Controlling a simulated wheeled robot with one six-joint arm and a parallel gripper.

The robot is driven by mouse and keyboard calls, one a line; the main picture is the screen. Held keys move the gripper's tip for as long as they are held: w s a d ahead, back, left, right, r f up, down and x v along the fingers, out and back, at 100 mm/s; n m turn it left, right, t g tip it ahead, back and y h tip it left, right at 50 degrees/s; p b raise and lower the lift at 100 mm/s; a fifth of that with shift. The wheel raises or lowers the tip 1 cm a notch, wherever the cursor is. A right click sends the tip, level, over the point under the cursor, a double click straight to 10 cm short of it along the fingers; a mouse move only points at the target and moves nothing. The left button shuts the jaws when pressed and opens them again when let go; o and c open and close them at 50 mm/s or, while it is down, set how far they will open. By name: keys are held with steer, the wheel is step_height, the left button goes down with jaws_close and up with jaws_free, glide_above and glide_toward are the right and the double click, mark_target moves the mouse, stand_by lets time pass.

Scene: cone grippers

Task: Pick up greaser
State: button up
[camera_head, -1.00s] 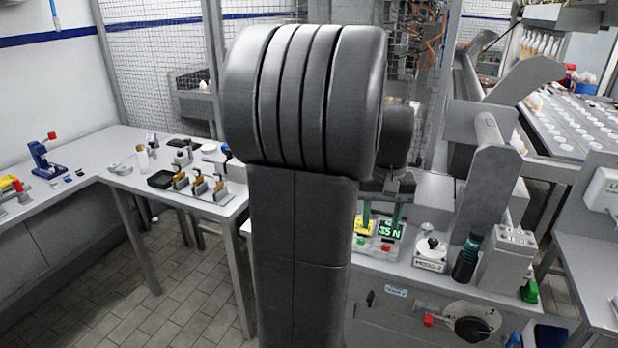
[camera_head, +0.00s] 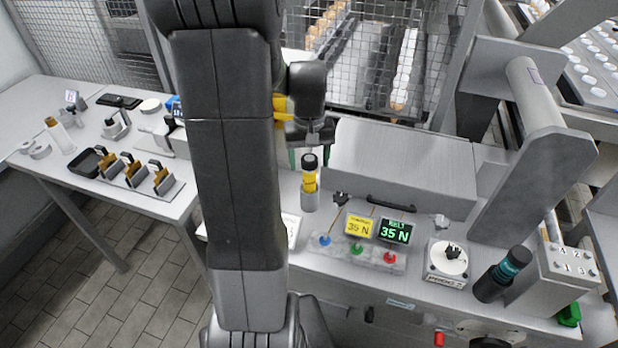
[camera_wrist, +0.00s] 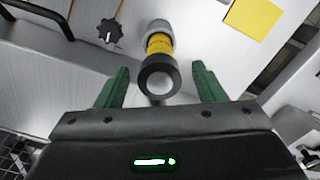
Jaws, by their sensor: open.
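The greaser (camera_head: 309,181), as I take it, is a yellow cylinder with a black top, standing upright in a grey round holder (camera_head: 309,201) on the grey bench. In the wrist view the greaser (camera_wrist: 159,46) shows from above, its black ring end nearest the camera. My gripper (camera_wrist: 161,80) is open, with one green finger on each side of the greaser's black end and a gap on both sides. In the head view my gripper (camera_head: 305,150) hangs just above the greaser, its fingers partly hidden.
Two small displays (camera_head: 393,231) and coloured buttons (camera_head: 357,248) are right of the greaser. A raised grey cover (camera_head: 405,165) lies behind. A left table (camera_head: 60,165) holds a black tray and clamps.

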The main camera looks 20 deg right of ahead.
step_height(320, 180, down, 2)
steer(key=shift+s, duration=0.15)
steer(key=c, duration=1.2)
steer(key=shift+o, duration=0.2)
